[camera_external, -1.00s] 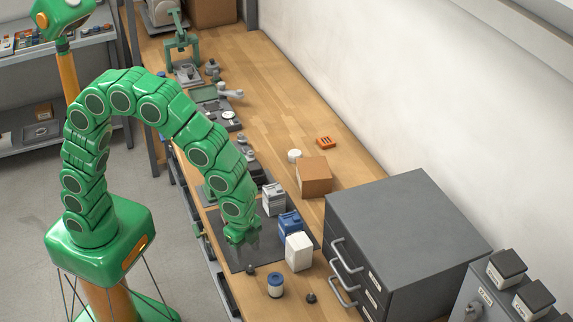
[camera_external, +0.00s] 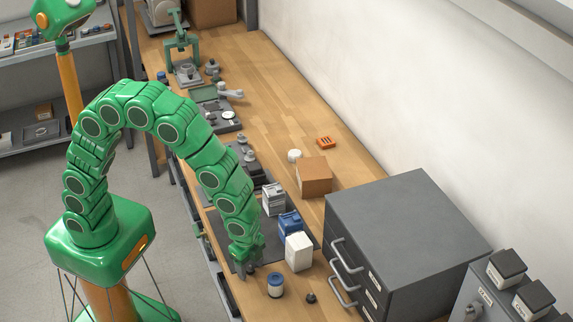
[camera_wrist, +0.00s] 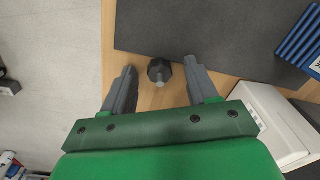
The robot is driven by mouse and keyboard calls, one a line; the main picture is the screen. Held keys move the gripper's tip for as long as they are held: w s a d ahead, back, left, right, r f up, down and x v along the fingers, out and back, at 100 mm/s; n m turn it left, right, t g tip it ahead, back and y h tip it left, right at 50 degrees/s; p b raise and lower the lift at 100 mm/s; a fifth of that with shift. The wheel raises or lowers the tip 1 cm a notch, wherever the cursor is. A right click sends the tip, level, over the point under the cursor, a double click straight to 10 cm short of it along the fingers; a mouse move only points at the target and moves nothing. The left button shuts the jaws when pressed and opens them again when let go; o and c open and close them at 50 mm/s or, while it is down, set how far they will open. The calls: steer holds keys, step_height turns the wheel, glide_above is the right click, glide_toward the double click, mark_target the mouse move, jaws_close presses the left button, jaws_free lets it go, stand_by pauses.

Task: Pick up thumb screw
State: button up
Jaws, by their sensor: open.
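The thumb screw, a small dark knob with a lighter stem (camera_wrist: 160,72), lies on the wooden bench between my gripper's fingers in the wrist view. My gripper (camera_wrist: 163,78) is open, with one finger on each side of the knob and a visible gap to each. In the external view my gripper (camera_external: 245,266) is low at the bench's front edge, and the knob there is mostly hidden by it. A similar dark knob (camera_external: 311,298) stands on the bench to the right.
A dark mat (camera_wrist: 215,40) lies just beyond the knob. A white box (camera_external: 299,252), a blue box (camera_external: 290,225) and a blue-and-white jar (camera_external: 275,285) stand close to my gripper. A grey drawer cabinet (camera_external: 405,225) stands to the right.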

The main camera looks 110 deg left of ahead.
mark_target(250, 268)
jaws_close()
steer(key=shift+r, duration=0.65)
step_height(250, 268, up, 2)
steer(key=shift+s+r, duration=0.15)
steer(key=shift+r, duration=0.05)
steer(key=s+d+r, duration=0.1)
steer(key=s+r, duration=0.8)
steer(key=s, duration=0.4)
steer(key=shift+s+d+r, duration=0.15)
steer(key=shift+s+d, duration=0.15)
steer(key=shift+d, duration=0.05)
